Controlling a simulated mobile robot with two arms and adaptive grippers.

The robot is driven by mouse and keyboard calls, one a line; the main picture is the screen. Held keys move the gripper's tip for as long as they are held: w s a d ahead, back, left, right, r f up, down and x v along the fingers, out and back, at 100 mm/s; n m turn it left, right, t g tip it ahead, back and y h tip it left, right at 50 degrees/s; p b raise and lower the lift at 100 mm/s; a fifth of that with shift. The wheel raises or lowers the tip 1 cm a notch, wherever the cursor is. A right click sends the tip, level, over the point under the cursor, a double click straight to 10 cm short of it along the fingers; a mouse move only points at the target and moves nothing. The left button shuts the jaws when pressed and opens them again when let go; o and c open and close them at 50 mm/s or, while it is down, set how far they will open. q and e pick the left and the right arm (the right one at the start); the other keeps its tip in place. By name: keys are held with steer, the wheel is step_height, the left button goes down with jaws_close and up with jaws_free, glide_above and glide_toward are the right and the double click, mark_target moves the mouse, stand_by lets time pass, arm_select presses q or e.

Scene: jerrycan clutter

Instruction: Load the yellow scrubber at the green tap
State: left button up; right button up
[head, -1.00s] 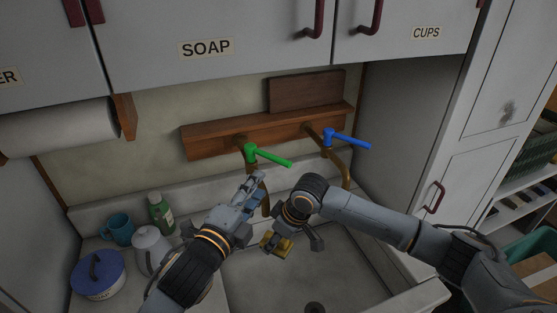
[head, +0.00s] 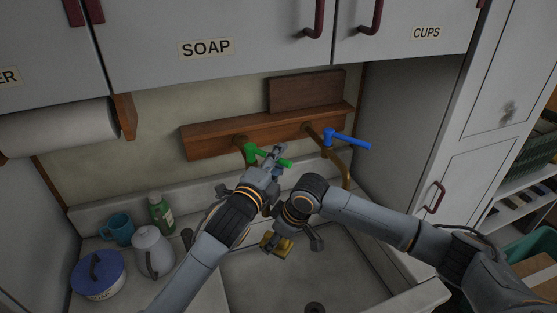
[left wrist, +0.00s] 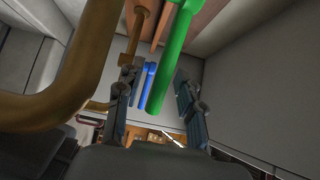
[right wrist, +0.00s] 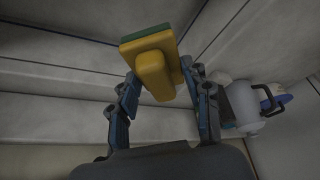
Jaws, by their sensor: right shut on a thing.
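The green tap's lever (head: 265,155) juts out below the wooden shelf, over the sink. My left gripper (head: 274,158) is up at the lever. In the left wrist view the green lever (left wrist: 164,75) lies between the open fingers (left wrist: 157,88), with a gap on both sides. The yellow scrubber (head: 275,243) is low over the sink, under the green tap. My right gripper (right wrist: 160,78) is shut on the scrubber, and its green pad (right wrist: 145,34) faces away from the palm. The green tap's spout is mostly hidden by my arms in the head view.
The blue tap's lever (head: 345,139) is just right of the green one, with a brass spout (head: 342,168). A white jug (head: 152,250), blue mug (head: 118,229), green bottle (head: 161,213) and blue-lidded pot (head: 98,275) stand left of the sink (head: 345,285).

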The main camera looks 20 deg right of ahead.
arm_select(q)
jaws_close()
steer(key=m+g+h, duration=0.1)
steer(key=s+a+m+g+h, duration=0.1)
steer(key=g, duration=0.1)
steer(key=shift+a+f+m+h, duration=0.1)
steer(key=shift+a+m+h, duration=0.2)
steer(key=shift+h, duration=0.1)
stand_by(0.4)
